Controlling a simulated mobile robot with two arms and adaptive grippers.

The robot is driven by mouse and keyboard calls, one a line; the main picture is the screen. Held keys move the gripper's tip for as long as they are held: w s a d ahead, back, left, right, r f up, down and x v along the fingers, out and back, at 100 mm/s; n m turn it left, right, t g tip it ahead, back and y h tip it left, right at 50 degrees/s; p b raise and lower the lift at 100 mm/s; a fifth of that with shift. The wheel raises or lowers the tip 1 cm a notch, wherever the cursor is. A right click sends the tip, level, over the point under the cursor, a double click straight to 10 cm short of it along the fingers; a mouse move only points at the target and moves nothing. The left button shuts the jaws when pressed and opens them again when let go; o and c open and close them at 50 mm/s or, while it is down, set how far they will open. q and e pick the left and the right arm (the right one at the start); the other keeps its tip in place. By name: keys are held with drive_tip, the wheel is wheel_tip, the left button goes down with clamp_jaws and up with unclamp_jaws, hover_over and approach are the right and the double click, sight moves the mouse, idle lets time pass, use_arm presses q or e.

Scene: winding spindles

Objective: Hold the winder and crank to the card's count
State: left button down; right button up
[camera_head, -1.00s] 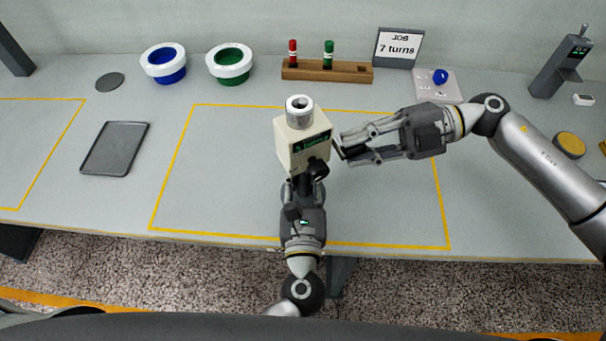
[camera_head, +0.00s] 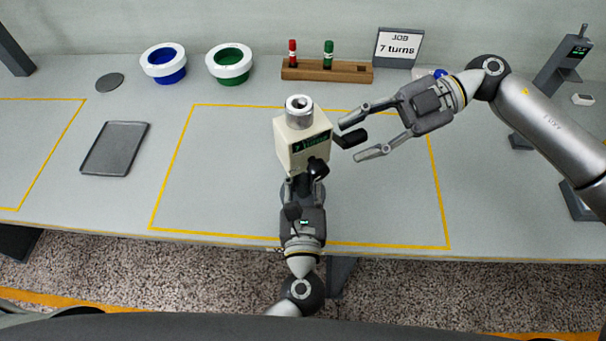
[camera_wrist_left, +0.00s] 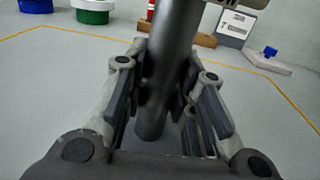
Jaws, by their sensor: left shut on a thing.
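The winder (camera_head: 291,152) is a cream box with a grey spool on top and a dark display with green text; the digit looks like a 7, the rest is too small to read. My left gripper (camera_head: 303,190) is shut on its dark post, which also shows between the fingers in the left wrist view (camera_wrist_left: 165,70). The black crank handle (camera_head: 349,139) sticks out at the winder's right side. My right gripper (camera_head: 357,139) is open, its fingertips spread above and below the handle, apparently not gripping it. The card (camera_head: 398,47) reads "JOB 7 turns".
A wooden rack (camera_head: 327,74) holds a red and a green spindle. A dark tray (camera_head: 114,148) lies left. The yellow-outlined area around the winder is clear.

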use_arm(q)
drive_tip(key=shift+f, duration=0.3)
drive_tip(key=c, duration=1.1)
unclamp_jaws()
drive_tip(key=shift+r, duration=0.1)
use_arm(e)
drive_tip(key=v, duration=1.2)
use_arm(q)
drive_tip(key=shift+r, duration=0.1)
use_arm(e)
drive_tip(key=shift+f, duration=0.1)
